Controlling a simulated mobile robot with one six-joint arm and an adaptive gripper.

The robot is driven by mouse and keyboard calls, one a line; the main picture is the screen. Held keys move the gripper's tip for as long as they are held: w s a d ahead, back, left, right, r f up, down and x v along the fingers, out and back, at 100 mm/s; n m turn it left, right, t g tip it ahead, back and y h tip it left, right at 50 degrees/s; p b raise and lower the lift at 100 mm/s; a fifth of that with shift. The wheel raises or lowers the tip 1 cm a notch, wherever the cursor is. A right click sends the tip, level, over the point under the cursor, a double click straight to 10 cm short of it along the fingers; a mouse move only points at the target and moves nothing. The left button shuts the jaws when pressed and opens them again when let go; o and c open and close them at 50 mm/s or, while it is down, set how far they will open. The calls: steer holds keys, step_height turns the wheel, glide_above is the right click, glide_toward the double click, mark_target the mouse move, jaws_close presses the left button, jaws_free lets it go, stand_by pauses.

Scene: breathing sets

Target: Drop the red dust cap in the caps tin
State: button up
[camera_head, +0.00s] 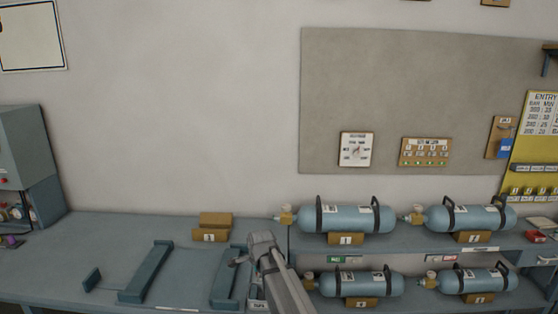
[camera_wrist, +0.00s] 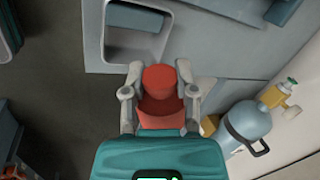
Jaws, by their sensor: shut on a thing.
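My gripper (camera_wrist: 160,88) is shut on the red dust cap (camera_wrist: 160,77) in the wrist view, with a grey finger on each side of it. A grey open-topped container (camera_wrist: 112,50), which looks like the caps tin, lies just beyond the fingertips. The cap appears apart from it; their height difference is hard to judge. In the head view a small labelled container (camera_head: 257,305) shows at the bench front, partly hidden by my arm; its label is too small to read surely. The cap cannot be made out in the head view.
Blue cylinders (camera_head: 355,219) lie on a two-level rack at right; one cylinder (camera_wrist: 247,125) is near my gripper in the wrist view. Dark cradle bars (camera_head: 147,272) and brown blocks (camera_head: 215,219) sit on the bench (camera_head: 110,235). The bench's back left is mostly clear.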

steer(key=shift+f+b, duration=0.95)
steer(key=shift+f, duration=0.3)
steer(key=o, duration=1.1)
steer(key=shift+c, duration=0.2)
